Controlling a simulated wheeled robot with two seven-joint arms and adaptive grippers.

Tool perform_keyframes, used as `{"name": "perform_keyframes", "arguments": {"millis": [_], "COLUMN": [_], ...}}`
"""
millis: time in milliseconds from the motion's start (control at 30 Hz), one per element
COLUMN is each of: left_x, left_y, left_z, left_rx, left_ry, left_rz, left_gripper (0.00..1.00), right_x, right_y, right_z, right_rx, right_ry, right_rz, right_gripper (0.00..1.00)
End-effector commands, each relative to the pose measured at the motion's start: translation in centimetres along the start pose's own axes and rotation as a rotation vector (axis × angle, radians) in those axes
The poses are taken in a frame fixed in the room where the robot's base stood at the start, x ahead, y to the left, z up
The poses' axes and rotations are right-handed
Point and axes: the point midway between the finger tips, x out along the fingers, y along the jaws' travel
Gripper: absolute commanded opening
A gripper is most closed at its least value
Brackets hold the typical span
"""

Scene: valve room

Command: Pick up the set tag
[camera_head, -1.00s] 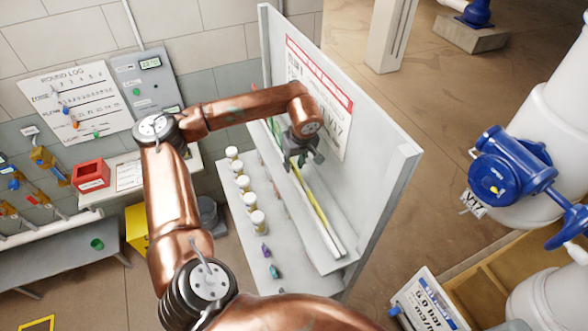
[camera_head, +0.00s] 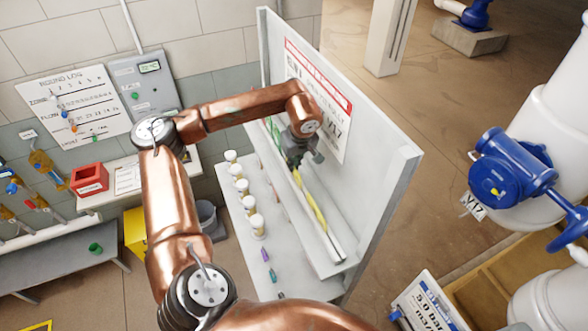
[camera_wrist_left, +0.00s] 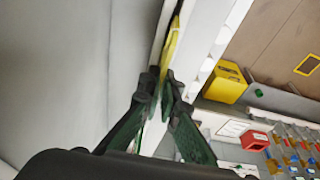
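My left gripper (camera_head: 300,160) is at the narrow ledge along the foot of the upright white board. In the left wrist view its two dark green fingers (camera_wrist_left: 160,80) are drawn close together. A thin yellow strip (camera_head: 312,200), which may be the set tag, runs along the ledge from under the gripper. It also shows in the left wrist view (camera_wrist_left: 172,45), leading right up to the fingertips, which appear closed on its near end. The exact contact is partly hidden by the fingers. No lettering on the strip is readable. My right gripper is out of view.
The white board (camera_head: 385,190) stands close beside my left gripper, with a printed red-headed sheet (camera_head: 320,85). Several white-capped jars (camera_head: 257,222) line the lower shelf. A blue valve (camera_head: 505,170) with a hanging V17 tag (camera_head: 473,205) is at right.

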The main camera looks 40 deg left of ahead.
Motion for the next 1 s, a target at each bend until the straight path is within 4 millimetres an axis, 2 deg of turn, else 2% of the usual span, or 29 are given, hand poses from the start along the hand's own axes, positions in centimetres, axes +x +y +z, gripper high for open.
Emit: {"name": "perform_keyframes", "arguments": {"millis": [133, 467, 600, 800, 1000], "left_x": [-1.8, -8.9, -10.9, -13.4, -14.6], "left_y": [0.1, -0.9, -1.5, -2.2, -2.6], "left_z": [-0.5, 2.9, 5.4, 8.0, 9.5], "left_rx": [0.000, 0.005, 0.007, 0.004, 0.003], "left_ry": [0.002, 0.002, 0.001, 0.002, 0.000], "left_rz": [0.004, 0.005, 0.004, 0.002, 0.001], "left_gripper": [0.00, 0.00, 0.00, 0.00, 0.00], "right_x": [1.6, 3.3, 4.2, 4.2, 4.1], "right_y": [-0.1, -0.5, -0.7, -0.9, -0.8], "right_z": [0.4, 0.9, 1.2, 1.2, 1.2], "right_rx": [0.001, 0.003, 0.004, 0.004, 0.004], "right_ry": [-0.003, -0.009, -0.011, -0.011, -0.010], "right_rz": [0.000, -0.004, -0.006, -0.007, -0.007], "right_gripper": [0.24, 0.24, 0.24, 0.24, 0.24]}}
